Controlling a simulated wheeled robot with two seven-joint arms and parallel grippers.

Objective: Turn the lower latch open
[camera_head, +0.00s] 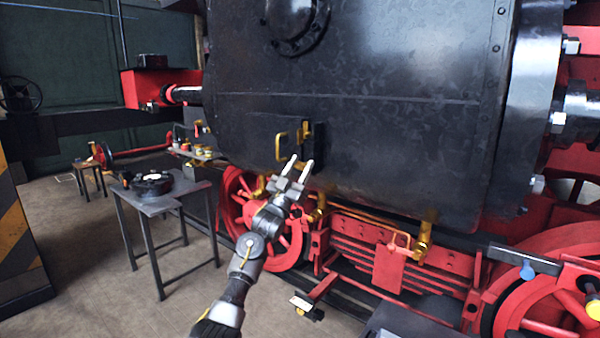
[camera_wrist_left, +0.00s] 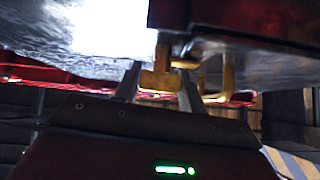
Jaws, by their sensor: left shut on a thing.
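The lower latch is a small brass piece on the side of the black engine casing, by a dark upright plate (camera_head: 319,148). My left gripper (camera_head: 299,164) reaches up to it from below, its two pale fingers on either side of the brass. In the left wrist view, the brass latch (camera_wrist_left: 156,80) stands between the fingertips of the left gripper (camera_wrist_left: 160,88), which is shut on it. A bent brass handle (camera_head: 279,147) is just left of the plate. The fingers hide part of the latch, so its exact turn is hard to tell. My right gripper is out of view.
Red wheels (camera_head: 285,240) and red frame parts with brass pipes (camera_head: 424,240) lie below the casing. A metal table (camera_head: 185,188) with a dark round part (camera_head: 148,183) stands at left.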

